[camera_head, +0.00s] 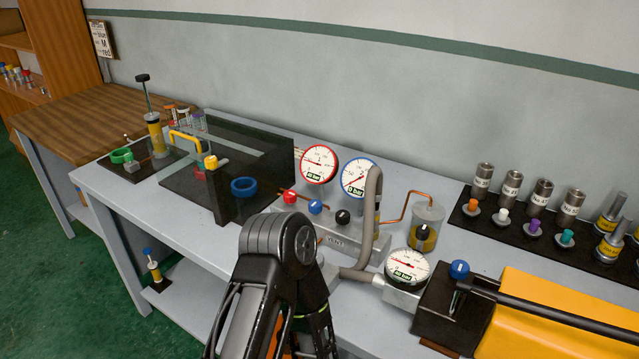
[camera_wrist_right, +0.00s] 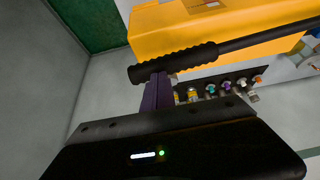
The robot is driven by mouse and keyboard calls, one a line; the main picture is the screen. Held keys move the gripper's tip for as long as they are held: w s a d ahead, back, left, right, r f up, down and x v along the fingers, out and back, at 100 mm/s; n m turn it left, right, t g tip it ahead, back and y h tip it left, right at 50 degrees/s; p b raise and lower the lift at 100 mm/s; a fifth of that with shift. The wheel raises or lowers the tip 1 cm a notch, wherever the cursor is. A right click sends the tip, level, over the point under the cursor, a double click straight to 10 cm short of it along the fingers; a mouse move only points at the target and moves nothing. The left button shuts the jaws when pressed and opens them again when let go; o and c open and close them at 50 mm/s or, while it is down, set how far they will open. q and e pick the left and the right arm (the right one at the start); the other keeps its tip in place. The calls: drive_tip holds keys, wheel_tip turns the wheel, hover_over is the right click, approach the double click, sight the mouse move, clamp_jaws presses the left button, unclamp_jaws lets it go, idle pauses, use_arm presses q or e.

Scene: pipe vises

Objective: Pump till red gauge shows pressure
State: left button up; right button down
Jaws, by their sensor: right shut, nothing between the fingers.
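The red-rimmed gauge (camera_head: 319,164) stands upright at the back of the table in the head view. Its needle appears to point left; the scale is too small to read. The yellow pump body (camera_head: 560,318) lies at the front right, with a long black lever (camera_head: 550,312) over it running out of frame to the right. The right wrist view shows the lever's ribbed grip (camera_wrist_right: 180,62) beside the yellow body. My right gripper (camera_wrist_right: 160,78) is shut and empty, its fingertips at the grip; contact is unclear. My left gripper is not in view.
A blue-rimmed gauge (camera_head: 358,177) stands beside the red one, above red, blue and black knobs. A third gauge (camera_head: 407,266) sits by the pump. A clear reservoir (camera_head: 428,226) stands behind it. Metal cylinders and colored plugs fill the black rack (camera_head: 490,227). My arm crosses the bottom middle.

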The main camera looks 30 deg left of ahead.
drive_tip(key=shift+d+f, duration=0.1)
drive_tip(key=shift+f, duration=0.4)
drive_tip(key=f+b, duration=0.3)
drive_tip(key=f, duration=0.1)
drive_tip(key=shift+d+b, duration=0.2)
drive_tip(key=shift+b, duration=0.1)
drive_tip(key=shift+s+f, duration=0.2)
drive_tip(key=shift+f, duration=0.25)
drive_tip(key=r+p, duration=0.2)
drive_tip(key=r, duration=0.1)
drive_tip(key=r+p, duration=0.2)
drive_tip(key=r, duration=0.1)
drive_tip(key=shift+w+a+r+p, duration=0.15)
drive_tip(key=shift+a+r+p, duration=0.05)
drive_tip(key=shift+p, duration=0.2)
drive_tip(key=shift+a+r, duration=0.1)
drive_tip(key=shift+r, duration=0.35)
